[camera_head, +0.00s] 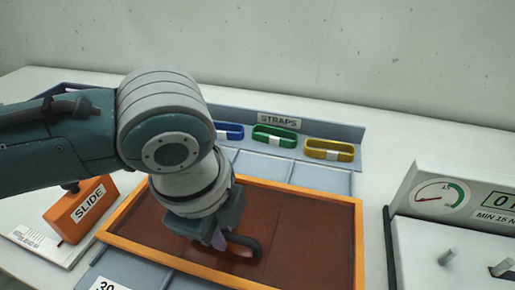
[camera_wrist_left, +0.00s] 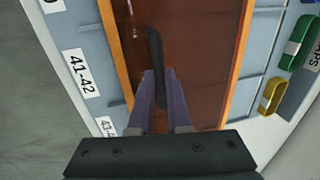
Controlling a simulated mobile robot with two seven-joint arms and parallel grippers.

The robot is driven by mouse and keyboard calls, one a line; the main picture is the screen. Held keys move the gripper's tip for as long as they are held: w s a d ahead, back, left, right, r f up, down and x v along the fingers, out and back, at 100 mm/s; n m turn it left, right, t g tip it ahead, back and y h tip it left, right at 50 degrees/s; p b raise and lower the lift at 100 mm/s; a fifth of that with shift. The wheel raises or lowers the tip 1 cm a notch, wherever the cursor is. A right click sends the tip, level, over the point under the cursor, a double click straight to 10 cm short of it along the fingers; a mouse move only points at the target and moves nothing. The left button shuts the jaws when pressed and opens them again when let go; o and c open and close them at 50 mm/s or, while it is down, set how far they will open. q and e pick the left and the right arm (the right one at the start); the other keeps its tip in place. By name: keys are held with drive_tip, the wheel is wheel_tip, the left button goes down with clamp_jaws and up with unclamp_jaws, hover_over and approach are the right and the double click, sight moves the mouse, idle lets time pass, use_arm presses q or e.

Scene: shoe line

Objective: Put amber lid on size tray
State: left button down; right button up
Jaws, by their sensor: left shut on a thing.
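The amber lid (camera_head: 310,235) is a brown see-through panel with an orange frame. It lies over the middle of the blue-grey size tray (camera_head: 140,268) in the head view, and the lid (camera_wrist_left: 205,70) also shows in the wrist view. My left gripper (camera_head: 228,243) is over the lid, its fingers shut on the lid's dark handle (camera_head: 247,245). In the wrist view the fingers (camera_wrist_left: 166,92) close around the near end of the handle (camera_wrist_left: 154,45). Whether the lid rests fully on the tray cannot be told. My right gripper is not in view.
Blue (camera_head: 229,131), green (camera_head: 274,136) and yellow (camera_head: 329,149) straps lie in the tray's back row by the STRAPS label. A gauge box (camera_head: 450,215) with pegs stands at right. A wall is behind.

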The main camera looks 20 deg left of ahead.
use_arm(q)
drive_tip(key=shift+f, duration=0.15)
drive_tip(key=c, duration=0.8)
unclamp_jaws()
